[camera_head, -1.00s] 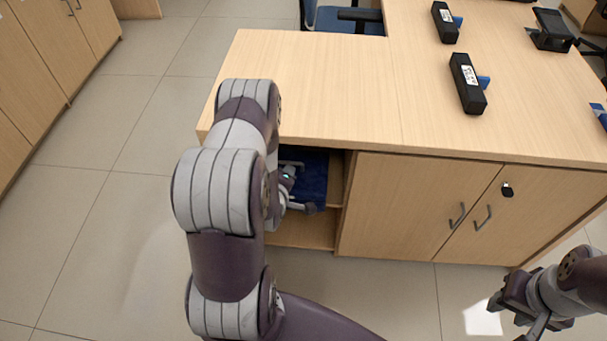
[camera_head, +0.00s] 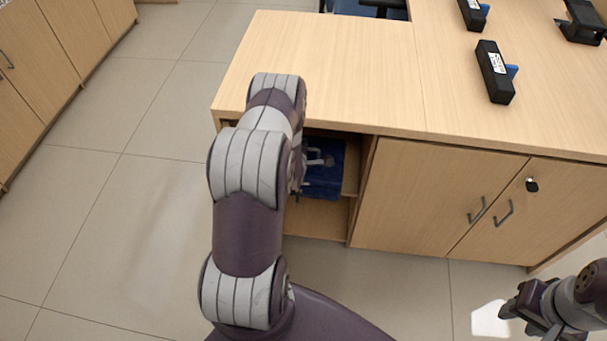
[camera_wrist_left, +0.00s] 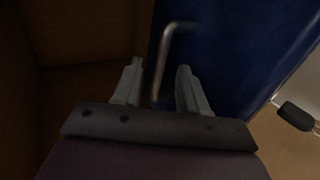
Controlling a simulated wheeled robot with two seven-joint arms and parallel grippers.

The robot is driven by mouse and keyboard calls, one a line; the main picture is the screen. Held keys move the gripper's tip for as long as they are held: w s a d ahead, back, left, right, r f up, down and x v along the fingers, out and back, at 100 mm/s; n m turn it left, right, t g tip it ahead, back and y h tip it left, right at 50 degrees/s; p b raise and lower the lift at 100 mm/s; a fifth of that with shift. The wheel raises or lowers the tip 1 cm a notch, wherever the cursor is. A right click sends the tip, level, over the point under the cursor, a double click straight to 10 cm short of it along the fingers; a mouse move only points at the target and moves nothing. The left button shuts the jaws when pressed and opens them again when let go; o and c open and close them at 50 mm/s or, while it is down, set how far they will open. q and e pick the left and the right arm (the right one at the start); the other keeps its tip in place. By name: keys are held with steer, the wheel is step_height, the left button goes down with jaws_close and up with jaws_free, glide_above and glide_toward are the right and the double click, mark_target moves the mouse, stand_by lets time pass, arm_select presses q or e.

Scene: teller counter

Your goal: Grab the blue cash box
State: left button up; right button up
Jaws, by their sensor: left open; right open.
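The blue cash box (camera_head: 325,180) sits on an open shelf under the counter, partly hidden by my left arm. In the left wrist view the blue cash box (camera_wrist_left: 235,50) fills the upper right, with a grey metal handle (camera_wrist_left: 165,55) standing out from it. My left gripper (camera_wrist_left: 158,80) is open. Its two fingers lie on either side of the handle's lower part in that view; I cannot tell whether they touch it. My right gripper (camera_head: 512,308) is open and empty, low at the right, away from the box.
The wooden counter top (camera_head: 330,75) is above the shelf, with black devices (camera_head: 495,72) at its right. The tiled floor (camera_head: 110,210) at the left is clear.

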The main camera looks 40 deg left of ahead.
arm_select(q)
steer(key=shift+w, duration=0.15)
jaws_close()
stand_by(1.3)
steer(key=shift+w+a+r, duration=0.1)
steer(key=shift+r, duration=0.05)
